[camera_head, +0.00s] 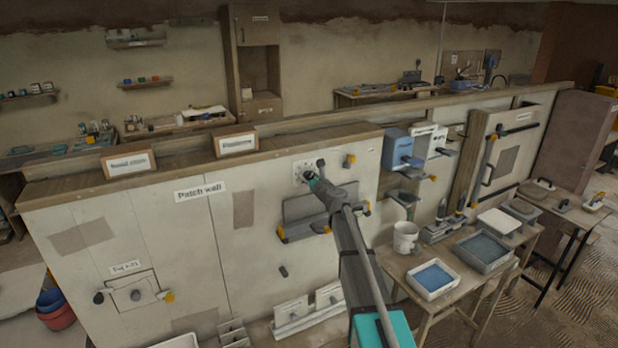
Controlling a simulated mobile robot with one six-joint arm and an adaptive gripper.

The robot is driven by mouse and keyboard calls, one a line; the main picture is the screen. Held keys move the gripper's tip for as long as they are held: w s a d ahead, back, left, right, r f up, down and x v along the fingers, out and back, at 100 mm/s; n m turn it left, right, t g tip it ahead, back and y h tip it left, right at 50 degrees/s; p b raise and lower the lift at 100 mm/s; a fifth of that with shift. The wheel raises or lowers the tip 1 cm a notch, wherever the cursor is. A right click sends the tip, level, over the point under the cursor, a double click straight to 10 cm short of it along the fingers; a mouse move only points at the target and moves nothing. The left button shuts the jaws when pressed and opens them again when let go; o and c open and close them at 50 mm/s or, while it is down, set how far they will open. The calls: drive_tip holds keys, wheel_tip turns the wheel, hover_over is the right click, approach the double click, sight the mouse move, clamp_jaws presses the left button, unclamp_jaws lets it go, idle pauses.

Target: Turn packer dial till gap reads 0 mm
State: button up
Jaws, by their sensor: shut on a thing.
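My gripper (309,177) is at the patch wall (205,250), at the end of my arm reaching up from the lower right. It is shut on a small dark dial knob (304,178) in front of a pale marked plate (299,166). The gripper and arm hide part of the knob and plate. The marks are too small to read, so I cannot tell the gap or the dial's angle. A dark peg-like part (320,163) stands just right of the plate.
A grey ledge (300,207) with yellow ends sits below the dial, behind my arm. A yellow-tipped knob (349,160) is to the right. Blue and white boxes (398,148) hang farther right. A table with a blue tray (433,278) and white bucket (405,237) stands lower right.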

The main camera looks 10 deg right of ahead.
idle(0.4)
drive_tip(key=o, duration=1.1)
drive_tip(key=shift+o, duration=0.2)
drive_tip(key=shift+s, duration=0.1)
drive_tip(key=v, duration=1.1)
drive_tip(key=shift+s, duration=0.3)
drive_tip(key=shift+d, duration=0.1)
